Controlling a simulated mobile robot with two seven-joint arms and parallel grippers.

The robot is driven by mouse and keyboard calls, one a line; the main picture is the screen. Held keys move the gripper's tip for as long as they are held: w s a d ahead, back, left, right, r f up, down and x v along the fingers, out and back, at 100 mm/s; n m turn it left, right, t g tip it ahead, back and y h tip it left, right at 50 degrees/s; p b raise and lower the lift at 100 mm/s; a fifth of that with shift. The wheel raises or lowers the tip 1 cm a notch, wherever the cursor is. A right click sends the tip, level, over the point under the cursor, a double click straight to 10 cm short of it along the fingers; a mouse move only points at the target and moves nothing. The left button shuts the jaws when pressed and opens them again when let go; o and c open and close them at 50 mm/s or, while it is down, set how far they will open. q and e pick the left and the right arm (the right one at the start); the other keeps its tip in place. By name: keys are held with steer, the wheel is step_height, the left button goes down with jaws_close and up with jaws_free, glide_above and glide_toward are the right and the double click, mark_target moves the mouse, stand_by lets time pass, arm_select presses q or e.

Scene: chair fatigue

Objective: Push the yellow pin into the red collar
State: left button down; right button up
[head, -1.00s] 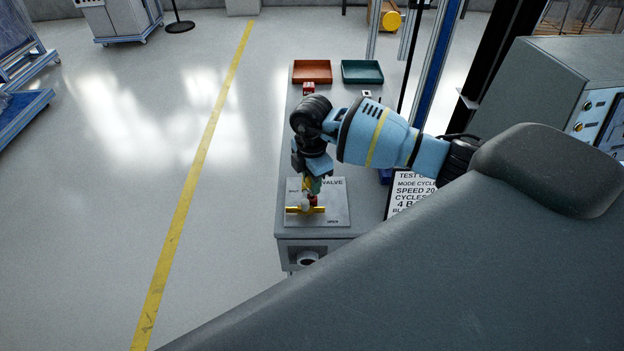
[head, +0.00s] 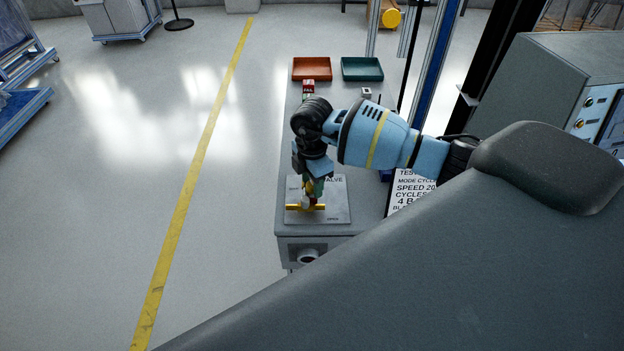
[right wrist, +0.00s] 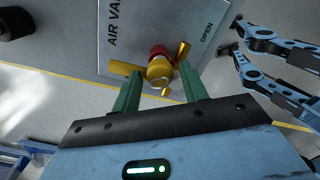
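The valve on the grey plate (head: 335,209) has a yellow crossbar (head: 296,207), which also shows in the right wrist view (right wrist: 120,68). There a red collar (right wrist: 157,51) sits behind a pale yellow hub (right wrist: 159,70) at the bar's middle. A small yellow piece (right wrist: 166,91) shows just below the hub; I cannot tell whether it is the pin. My right gripper (head: 312,197) is above the valve. In the right wrist view its green fingers (right wrist: 160,78) are apart, one on each side of the hub, with visible gaps.
The plate lies at the near end of a narrow grey bench. An orange tray (head: 312,78) and a green tray (head: 362,77) are at the far end, with a red FAIL block (head: 309,87) near the orange one. A printed sign (head: 411,188) is right of the plate.

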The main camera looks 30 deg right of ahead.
mark_target(312, 183)
steer(key=shift+o, duration=0.4)
steer(key=shift+f, duration=0.2)
step_height(312, 183, up, 8)
steer(key=shift+r, duration=0.1)
stand_by(0.4)
stand_by(0.4)
